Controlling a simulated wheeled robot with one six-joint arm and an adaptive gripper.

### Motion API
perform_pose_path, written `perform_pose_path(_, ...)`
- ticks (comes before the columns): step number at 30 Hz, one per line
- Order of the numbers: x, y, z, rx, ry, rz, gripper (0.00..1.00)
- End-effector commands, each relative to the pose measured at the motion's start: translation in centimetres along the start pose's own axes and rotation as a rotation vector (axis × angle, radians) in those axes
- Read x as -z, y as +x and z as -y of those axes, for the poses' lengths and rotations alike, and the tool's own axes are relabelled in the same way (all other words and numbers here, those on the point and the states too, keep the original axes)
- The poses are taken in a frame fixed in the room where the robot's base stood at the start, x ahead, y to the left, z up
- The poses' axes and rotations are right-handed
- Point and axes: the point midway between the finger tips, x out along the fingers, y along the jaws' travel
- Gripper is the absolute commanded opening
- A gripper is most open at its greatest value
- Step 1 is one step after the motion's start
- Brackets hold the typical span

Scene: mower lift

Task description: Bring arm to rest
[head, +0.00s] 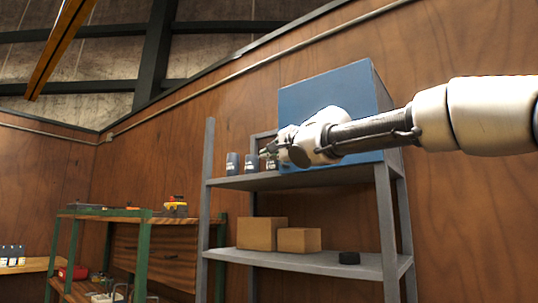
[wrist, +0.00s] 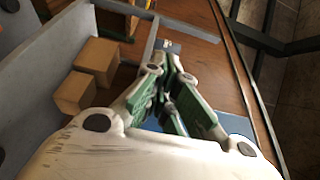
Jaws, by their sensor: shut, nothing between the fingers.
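My arm (head: 375,131) reaches in from the right edge in the head view, stretched nearly level in front of a blue box (head: 330,90) on the grey shelf. My gripper (head: 266,151) is at its left end, by the small dark cans on the shelf's top board. In the wrist view my gripper (wrist: 168,50) has its green-and-white fingers drawn together, with nothing seen between them. How far the fingertips are from the cans I cannot tell.
Several dark cans (head: 232,164) stand on top. A green-framed workbench (head: 142,219) is at left. A wooden wall (head: 460,220) stands behind.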

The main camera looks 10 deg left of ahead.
Motion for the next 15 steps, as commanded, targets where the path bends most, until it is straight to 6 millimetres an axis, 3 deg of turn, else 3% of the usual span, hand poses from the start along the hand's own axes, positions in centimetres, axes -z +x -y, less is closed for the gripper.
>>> perform_pose_path(11,-0.97,-0.32,-0.07,-0.001,-0.004,0.005,0.00)
perform_pose_path(15,-0.69,-0.31,-0.30,-0.011,-0.132,-0.006,0.00)
